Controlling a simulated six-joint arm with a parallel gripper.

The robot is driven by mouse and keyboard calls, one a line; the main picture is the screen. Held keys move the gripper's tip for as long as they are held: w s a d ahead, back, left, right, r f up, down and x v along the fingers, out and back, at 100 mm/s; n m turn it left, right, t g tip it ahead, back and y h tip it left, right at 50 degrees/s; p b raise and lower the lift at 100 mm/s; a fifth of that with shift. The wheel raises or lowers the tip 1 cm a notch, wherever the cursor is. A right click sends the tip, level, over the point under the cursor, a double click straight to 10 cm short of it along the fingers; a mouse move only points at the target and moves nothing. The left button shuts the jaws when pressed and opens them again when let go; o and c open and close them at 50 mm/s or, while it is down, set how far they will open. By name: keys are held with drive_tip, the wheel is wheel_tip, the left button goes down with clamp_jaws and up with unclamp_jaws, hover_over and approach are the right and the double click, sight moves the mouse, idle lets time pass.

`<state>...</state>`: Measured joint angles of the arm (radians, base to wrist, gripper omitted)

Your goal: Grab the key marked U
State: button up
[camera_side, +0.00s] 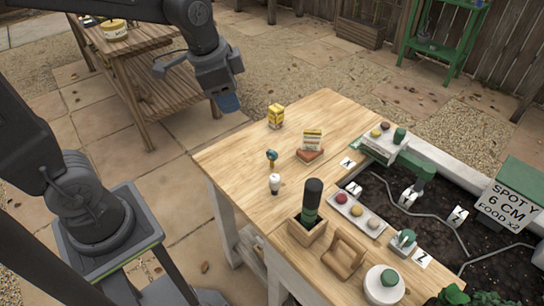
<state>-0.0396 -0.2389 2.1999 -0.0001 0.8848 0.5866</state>
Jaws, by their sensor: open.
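My gripper (229,103) hangs in the air at upper left, beyond the back-left edge of the wooden table (235,150). It is open, and nothing shows between its jaws. I cannot make out a key marked U. Small white cards lettered X (347,162) and Z (422,258) lie on the right side of the table and bed edge. Another white card (353,187) has a mark too small to read. A small teal-headed item (272,156) stands near the table's left edge; whether it is a key, I cannot tell.
The table's left part is clear. A soil bed lies right.

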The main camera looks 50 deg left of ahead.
drive_tip(key=w+a+f+m+g, duration=0.1)
drive_tip(key=w+f+m, duration=0.25)
drive_tip(key=w, duration=0.25)
drive_tip(key=m+g, duration=0.2)
drive_tip(key=m, duration=0.4)
hover_over(272, 151)
wheel_tip(272, 151, down, 12)
wheel_tip(272, 151, down, 8)
drive_tip(key=shift+s+r, duration=0.1)
drive_tip(key=shift+r, duration=0.1)
drive_tip(key=shift+f, duration=3.05)
clamp_jaws()
